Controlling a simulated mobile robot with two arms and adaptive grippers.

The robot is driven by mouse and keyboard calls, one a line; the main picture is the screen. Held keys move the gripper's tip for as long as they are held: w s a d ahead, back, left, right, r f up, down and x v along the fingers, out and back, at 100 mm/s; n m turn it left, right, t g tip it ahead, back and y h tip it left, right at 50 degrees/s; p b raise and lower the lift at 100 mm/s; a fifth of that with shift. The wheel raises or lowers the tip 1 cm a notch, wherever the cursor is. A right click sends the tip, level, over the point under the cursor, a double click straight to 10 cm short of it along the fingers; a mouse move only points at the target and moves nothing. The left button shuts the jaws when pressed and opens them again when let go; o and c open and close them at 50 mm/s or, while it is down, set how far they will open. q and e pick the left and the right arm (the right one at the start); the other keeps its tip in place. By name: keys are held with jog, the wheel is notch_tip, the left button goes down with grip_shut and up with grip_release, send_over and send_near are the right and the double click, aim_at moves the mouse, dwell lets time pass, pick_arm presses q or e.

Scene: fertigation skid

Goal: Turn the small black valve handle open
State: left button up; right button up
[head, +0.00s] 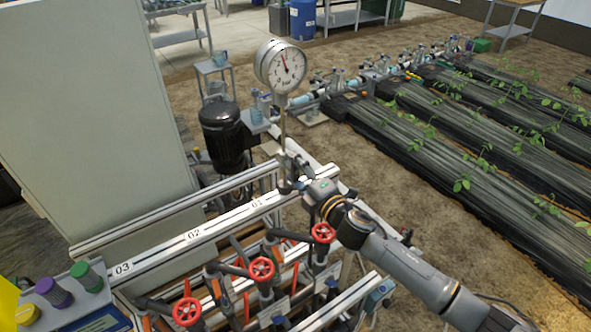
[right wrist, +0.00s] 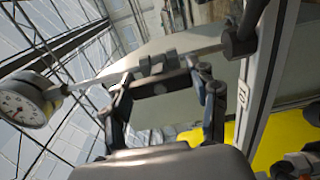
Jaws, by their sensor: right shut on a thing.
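The small black valve handle (right wrist: 160,87) sits on the thin stem below the round pressure gauge (head: 281,65). In the right wrist view it lies as a dark bar between my two fingers, beside the metal stem. My right gripper (head: 298,184) reaches in from the lower right and is at the foot of the gauge stem. In the right wrist view my right gripper (right wrist: 165,85) is shut on the handle, one finger at each end. In the head view the gripper mostly hides the handle. The gauge also shows in the right wrist view (right wrist: 22,106). My left gripper is out of view.
Several red handwheels (head: 262,268) stand below the rail marked 01, 02 and 03 (head: 195,235). A black motor (head: 224,135) stands behind the rail, and a large pale cabinet (head: 90,110) at the left. Planted beds (head: 480,150) lie at the right beyond bare soil.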

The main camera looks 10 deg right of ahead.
dwell(0.3)
jog(key=o, duration=1.2)
jog(key=shift+c, duration=0.2)
jog(key=shift+s, duration=0.1)
jog(key=v, duration=1.2)
jog(key=shift+f, duration=0.1)
